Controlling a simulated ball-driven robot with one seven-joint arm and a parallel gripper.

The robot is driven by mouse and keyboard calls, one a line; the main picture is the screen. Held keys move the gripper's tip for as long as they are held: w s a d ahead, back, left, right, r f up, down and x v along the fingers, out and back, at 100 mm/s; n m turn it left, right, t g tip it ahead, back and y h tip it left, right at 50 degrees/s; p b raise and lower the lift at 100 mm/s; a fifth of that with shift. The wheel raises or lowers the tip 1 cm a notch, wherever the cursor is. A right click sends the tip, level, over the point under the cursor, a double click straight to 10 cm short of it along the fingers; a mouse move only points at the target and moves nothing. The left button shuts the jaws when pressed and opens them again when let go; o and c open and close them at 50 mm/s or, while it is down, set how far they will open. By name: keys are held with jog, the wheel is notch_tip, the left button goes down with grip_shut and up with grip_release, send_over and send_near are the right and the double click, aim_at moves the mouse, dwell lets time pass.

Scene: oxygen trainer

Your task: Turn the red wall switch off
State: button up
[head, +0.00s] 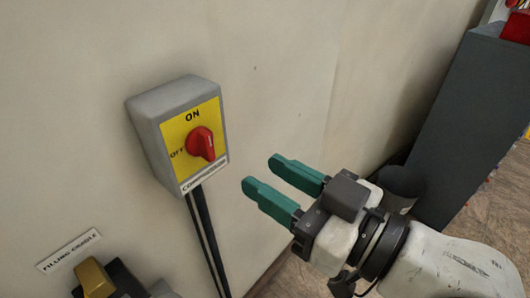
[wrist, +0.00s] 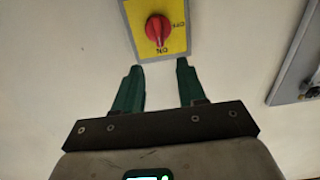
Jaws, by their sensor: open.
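The red wall switch (head: 201,143) is a rotary knob on a yellow plate with "ON" above it and "OFF" to its left, on a grey box (head: 158,128) labelled "COMPRESSOR". Its raised grip runs roughly up and down, in line with "ON". In the wrist view the knob (wrist: 158,31) appears upside down, beyond my fingertips. My gripper (head: 262,171) has green fingers, spread apart and empty. It is to the right of the switch and slightly lower, clear of the knob. In the wrist view my gripper (wrist: 158,68) points towards the lower edge of the yellow plate.
A dark conduit (head: 208,245) runs down the wall from the box. A "FILLING CRADLE" label (head: 69,251) and a brass-coloured block (head: 95,278) are at lower left. A grey cabinet (head: 465,125) stands at right. A grey panel (wrist: 299,70) is at right in the wrist view.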

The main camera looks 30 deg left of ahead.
aim_at(210, 142)
jog(key=a, duration=0.3)
jog(key=w+a+p, duration=0.1)
jog(key=a, duration=0.3)
jog(key=a+p, duration=0.1)
jog(key=a, duration=0.2)
jog(key=shift+w+a, duration=0.2)
jog(key=shift+w, duration=0.2)
grip_shut()
